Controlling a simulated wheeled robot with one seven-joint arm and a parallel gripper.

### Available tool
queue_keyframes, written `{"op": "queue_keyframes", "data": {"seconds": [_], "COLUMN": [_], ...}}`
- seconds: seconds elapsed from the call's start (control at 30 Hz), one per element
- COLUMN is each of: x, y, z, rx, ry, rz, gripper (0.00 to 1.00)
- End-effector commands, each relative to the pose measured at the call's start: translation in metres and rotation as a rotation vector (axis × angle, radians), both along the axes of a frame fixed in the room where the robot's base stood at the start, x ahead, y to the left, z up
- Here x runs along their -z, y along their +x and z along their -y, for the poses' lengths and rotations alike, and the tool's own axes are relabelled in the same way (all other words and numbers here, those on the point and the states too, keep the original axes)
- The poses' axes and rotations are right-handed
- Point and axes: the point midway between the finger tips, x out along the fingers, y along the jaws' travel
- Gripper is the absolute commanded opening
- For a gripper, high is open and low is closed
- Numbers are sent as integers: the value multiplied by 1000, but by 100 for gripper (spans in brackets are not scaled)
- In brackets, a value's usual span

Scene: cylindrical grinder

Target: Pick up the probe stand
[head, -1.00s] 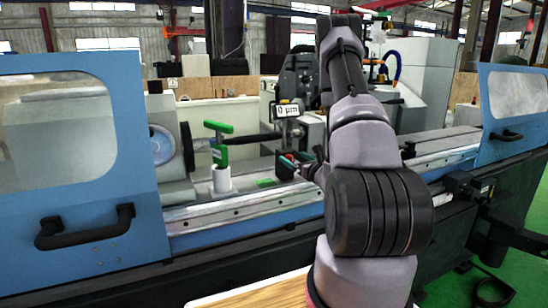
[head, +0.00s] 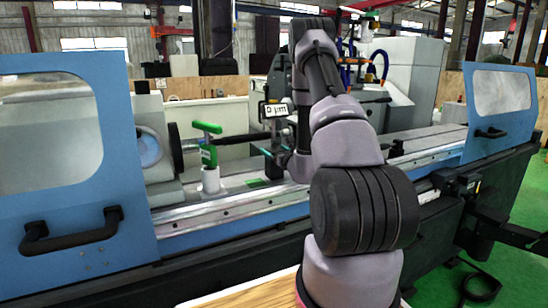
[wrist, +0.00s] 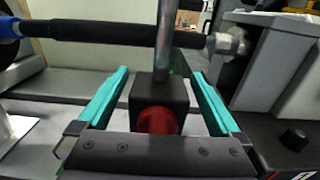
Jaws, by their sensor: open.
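The probe stand shows in the wrist view as a black block base (wrist: 158,92) with a red round knob on its near face and an upright metal rod. In the head view its small display (head: 276,109) reads in µm; the base is mostly hidden by my arm. My gripper (wrist: 160,74) is open, with one teal finger on each side of the block. Gaps show between the fingers and the block, so it is not gripped. In the head view, a teal finger of my gripper (head: 268,152) shows just left of my wrist.
A dark cylindrical shaft (wrist: 110,32) runs across just behind the rod. A grey housing (wrist: 275,65) stands close on the right. Blue doors (head: 60,150) flank the machine bed.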

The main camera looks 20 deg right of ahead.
Motion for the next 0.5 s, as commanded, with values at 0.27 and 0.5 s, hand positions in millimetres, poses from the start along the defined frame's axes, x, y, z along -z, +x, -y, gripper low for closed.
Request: {"op": "queue_keyframes", "data": {"seconds": [0.27,0.5], "x": [0,0], "y": [1,1], "z": [0,0], "rx": [0,0], "ry": [1,0], "rz": [0,0], "gripper": [81,0]}}
